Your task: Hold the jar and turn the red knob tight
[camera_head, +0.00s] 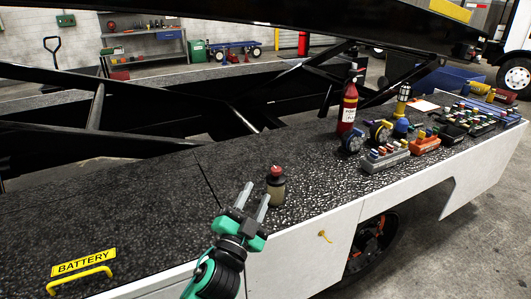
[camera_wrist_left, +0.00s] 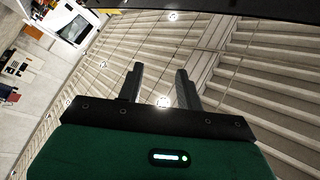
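The jar (camera_head: 276,190) is small, with a dark olive body, and stands upright on the black speckled deck in the head view. The red knob (camera_head: 276,169) sits on its top. My left gripper (camera_head: 257,191) is open and empty, its two grey fingers pointing up in front of the deck's front edge. The jar shows just right of the fingers, not between them. In the left wrist view the two dark fingers (camera_wrist_left: 160,84) are apart with only the ceiling behind them; the jar is not seen there. My right gripper is not in view.
A red bottle (camera_head: 348,106) stands on the deck to the right of the jar. A yellow handle (camera_head: 78,281) and BATTERY label (camera_head: 84,262) are at the left. The deck left of the jar is clear.

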